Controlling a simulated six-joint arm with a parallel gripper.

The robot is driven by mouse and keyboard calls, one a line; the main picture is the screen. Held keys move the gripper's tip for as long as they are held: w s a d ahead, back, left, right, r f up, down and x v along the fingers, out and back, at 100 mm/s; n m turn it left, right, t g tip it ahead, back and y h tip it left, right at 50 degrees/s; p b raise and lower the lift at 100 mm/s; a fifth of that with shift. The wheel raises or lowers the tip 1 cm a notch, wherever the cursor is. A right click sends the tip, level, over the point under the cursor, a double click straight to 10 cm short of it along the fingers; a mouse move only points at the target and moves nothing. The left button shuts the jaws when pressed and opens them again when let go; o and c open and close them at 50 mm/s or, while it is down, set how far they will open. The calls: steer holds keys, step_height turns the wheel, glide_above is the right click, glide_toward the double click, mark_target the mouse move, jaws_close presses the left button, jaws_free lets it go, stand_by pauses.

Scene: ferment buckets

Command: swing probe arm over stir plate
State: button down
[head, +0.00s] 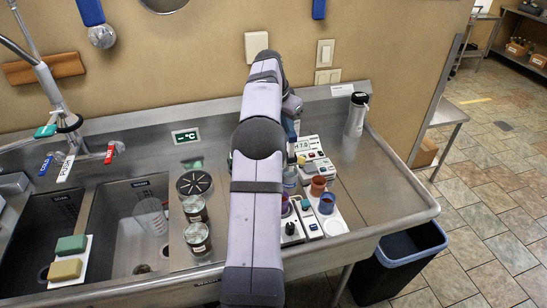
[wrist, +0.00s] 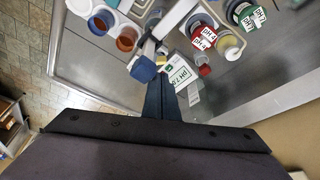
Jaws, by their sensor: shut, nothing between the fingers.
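In the wrist view my gripper (wrist: 160,92) is shut and empty, its dark fingers reaching in from the bottom. A pale bar with a blue block at its end (wrist: 143,70), which looks like the probe arm, lies just beside the fingertips; I cannot tell whether they touch. In the head view my own arm covers the gripper and most of the probe arm. White units with dark knobs, which look like the stir plate (head: 291,229), stand on the steel counter just right of my arm.
Red-brown cup (head: 318,186) and blue cup (head: 327,204) stand right of the units. Bottles with red (wrist: 203,37) and green labels stand near the fingers. Lidded jars (head: 195,208) and the sink are left of my arm.

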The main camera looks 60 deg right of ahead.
mark_target(294, 137)
steer(key=shift+s+a+b, duration=0.4)
steer(key=shift+s+b, duration=0.3)
steer(key=shift+f, duration=0.1)
steer(key=shift+s+a+f+b, duration=0.1)
steer(key=shift+s+a+b, duration=0.4)
steer(key=shift+b, duration=0.6)
steer(key=shift+s+a+b, duration=0.55)
steer(key=shift+a+b, duration=0.2)
steer(key=shift+b, duration=0.05)
